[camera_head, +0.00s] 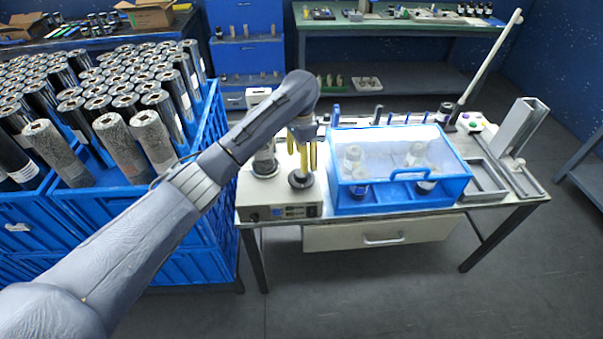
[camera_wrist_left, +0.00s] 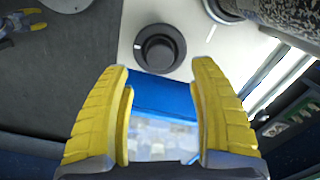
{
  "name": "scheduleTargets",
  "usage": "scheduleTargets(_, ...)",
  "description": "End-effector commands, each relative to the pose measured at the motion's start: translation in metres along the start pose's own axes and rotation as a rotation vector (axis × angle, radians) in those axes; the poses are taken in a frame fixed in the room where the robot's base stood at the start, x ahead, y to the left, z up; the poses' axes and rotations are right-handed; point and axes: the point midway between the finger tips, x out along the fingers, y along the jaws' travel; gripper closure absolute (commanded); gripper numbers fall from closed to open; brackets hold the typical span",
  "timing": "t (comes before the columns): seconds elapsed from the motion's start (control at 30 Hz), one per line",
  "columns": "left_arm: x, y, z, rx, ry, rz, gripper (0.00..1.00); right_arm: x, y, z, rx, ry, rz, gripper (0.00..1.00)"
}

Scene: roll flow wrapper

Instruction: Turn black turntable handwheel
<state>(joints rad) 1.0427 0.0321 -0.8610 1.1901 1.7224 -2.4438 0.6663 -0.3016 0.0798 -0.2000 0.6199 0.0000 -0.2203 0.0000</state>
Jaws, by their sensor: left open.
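The black handwheel (camera_head: 300,180) is a round knob with a wide base on the pale top of the bench machine (camera_head: 284,212). In the left wrist view the black handwheel (camera_wrist_left: 160,48) shows from above, just beyond the fingertips. My left gripper (camera_head: 303,162) points down right above it in the head view. In the left wrist view the yellow fingers of my left gripper (camera_wrist_left: 160,64) are spread wide with nothing between them. I see no contact with the wheel. A small yellow-fingered gripper (camera_wrist_left: 32,20), apparently my right one, shows at the upper left of the wrist view.
A blue-framed clear box (camera_head: 400,195) stands close to the right of the handwheel. A speckled roll on a stand (camera_head: 265,165) is close on its left. Blue crates (camera_head: 205,235) packed with rolls fill the left. A metal channel (camera_head: 520,127) stands at the bench's right end.

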Motion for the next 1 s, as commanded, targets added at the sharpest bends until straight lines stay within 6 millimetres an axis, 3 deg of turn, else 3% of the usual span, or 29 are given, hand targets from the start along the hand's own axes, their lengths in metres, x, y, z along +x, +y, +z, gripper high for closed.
scheduleTargets(0.2, 0.035, 0.001, 0.000, -0.001, -0.001, 0.003, 0.39, 0.000, 0.000, 0.000, 0.000, 0.000, 0.000, 0.56)
scheduleTargets(0.4, 0.056, 0.001, 0.000, -0.001, -0.001, 0.002, 0.39, 0.000, 0.000, -0.001, 0.000, 0.001, 0.000, 0.56)
scheduleTargets(0.97, 0.067, 0.000, 0.000, 0.001, 0.000, 0.000, 0.37, 0.000, 0.001, -0.002, 0.000, 0.002, 0.001, 0.56)
scheduleTargets(1.0, 0.067, 0.000, 0.000, 0.001, 0.000, 0.000, 0.42, 0.000, 0.001, -0.002, 0.000, 0.002, 0.001, 0.56)
